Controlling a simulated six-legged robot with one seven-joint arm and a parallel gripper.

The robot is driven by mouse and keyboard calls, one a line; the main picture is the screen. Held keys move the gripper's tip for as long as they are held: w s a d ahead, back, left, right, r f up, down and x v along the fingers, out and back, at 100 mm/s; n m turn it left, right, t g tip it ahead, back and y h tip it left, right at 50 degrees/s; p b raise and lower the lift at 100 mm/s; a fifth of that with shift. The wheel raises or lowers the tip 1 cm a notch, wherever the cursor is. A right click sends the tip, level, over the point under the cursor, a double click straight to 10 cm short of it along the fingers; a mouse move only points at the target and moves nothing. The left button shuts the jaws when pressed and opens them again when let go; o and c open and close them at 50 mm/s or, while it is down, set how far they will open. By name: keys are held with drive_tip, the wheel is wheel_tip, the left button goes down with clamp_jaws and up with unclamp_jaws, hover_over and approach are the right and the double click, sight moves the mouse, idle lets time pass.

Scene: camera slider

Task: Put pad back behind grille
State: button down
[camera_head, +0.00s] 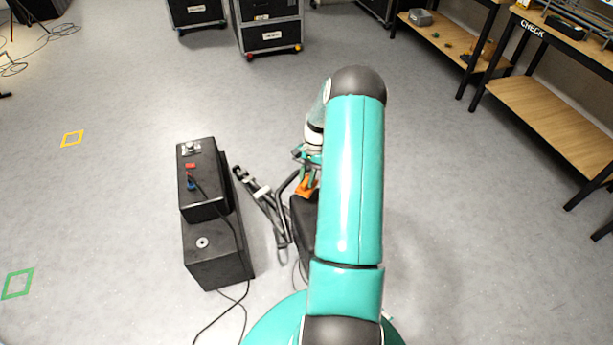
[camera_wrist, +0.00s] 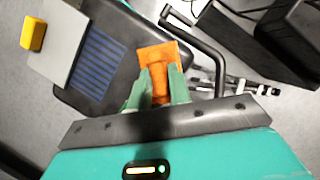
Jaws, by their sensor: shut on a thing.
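My gripper (camera_wrist: 161,84) has green fingers shut on an orange piece (camera_wrist: 158,54), a flat plate with a stem between the fingers. The orange piece lies over the edge of a black case (camera_wrist: 115,94); I cannot tell whether it is fixed to it. A blue striped panel (camera_wrist: 98,58) lies on the case, left of my gripper. A grey plate (camera_wrist: 62,38) with a yellow block (camera_wrist: 33,34) partly covers the case beside the stripes. I cannot tell which part is the pad or the grille. In the head view my arm hides most of the case; the orange piece (camera_head: 305,188) shows there.
A black bent bar (camera_wrist: 205,45) runs close to the right of the orange piece. Folded black stand legs (camera_head: 263,208) lie beside it. A black box (camera_head: 200,180) with cables stands to the left. Shelves (camera_head: 540,105) stand at the right; open floor lies between.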

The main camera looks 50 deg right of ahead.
sight(307, 189)
drive_tip(key=shift+f, duration=2.6)
drive_tip(key=shift+f, duration=0.45)
drive_tip(key=c, duration=1.2)
unclamp_jaws()
drive_tip(key=shift+r, duration=0.1)
drive_tip(key=shift+r, duration=1.45)
drive_tip(key=shift+r, duration=2)
